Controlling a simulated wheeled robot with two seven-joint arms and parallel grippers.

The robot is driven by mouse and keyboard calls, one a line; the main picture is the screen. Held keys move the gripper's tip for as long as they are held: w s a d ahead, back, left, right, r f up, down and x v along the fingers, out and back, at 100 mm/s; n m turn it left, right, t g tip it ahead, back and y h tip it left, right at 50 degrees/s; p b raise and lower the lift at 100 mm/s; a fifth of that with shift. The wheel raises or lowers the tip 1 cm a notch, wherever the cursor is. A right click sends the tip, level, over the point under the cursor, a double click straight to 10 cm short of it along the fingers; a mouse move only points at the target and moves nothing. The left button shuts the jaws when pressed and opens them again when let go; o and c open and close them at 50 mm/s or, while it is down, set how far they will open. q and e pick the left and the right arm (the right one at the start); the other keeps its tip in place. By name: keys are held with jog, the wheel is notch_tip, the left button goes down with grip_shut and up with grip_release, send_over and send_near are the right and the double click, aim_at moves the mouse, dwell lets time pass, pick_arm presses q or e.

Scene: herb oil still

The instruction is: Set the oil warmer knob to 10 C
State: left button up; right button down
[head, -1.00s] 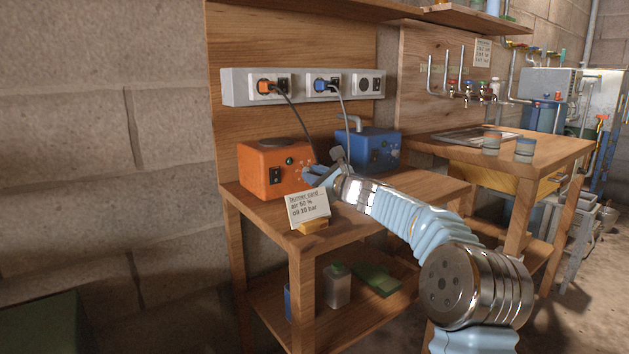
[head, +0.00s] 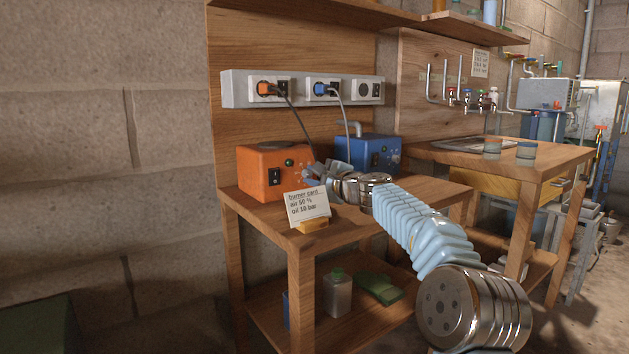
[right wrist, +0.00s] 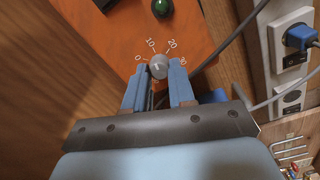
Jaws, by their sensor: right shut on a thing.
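The orange box (head: 270,172) stands on the left of the wooden bench, with a dark switch and a green lamp on its front. In the right wrist view, its grey knob (right wrist: 159,69) sits below a printed scale reading 0, 10, 20 and 30. My right gripper (head: 310,174) is at the right side of the box's front. Its two blue fingers are shut on the knob, one on each side. A pale mark shows on the knob, but its exact pointing is too small to tell. My left gripper is not in view.
A card (head: 307,205) stands at the bench's front edge, below the gripper. A blue box (head: 368,153) is close on the right. Cables hang from the socket strip (head: 237,89) behind.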

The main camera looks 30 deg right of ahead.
dwell(0.3)
jog(key=c, duration=0.9)
grip_release()
jog(key=shift+c, duration=0.2)
jog(key=s+b, duration=0.1)
jog(key=s, duration=0.3)
jog(key=s+d+b, duration=0.1)
jog(key=s, duration=0.4)
jog(key=s+b, duration=0.1)
jog(key=s, duration=0.3)
jog(key=shift+s+d+r, duration=0.2)
jog(key=shift+s, duration=0.2)
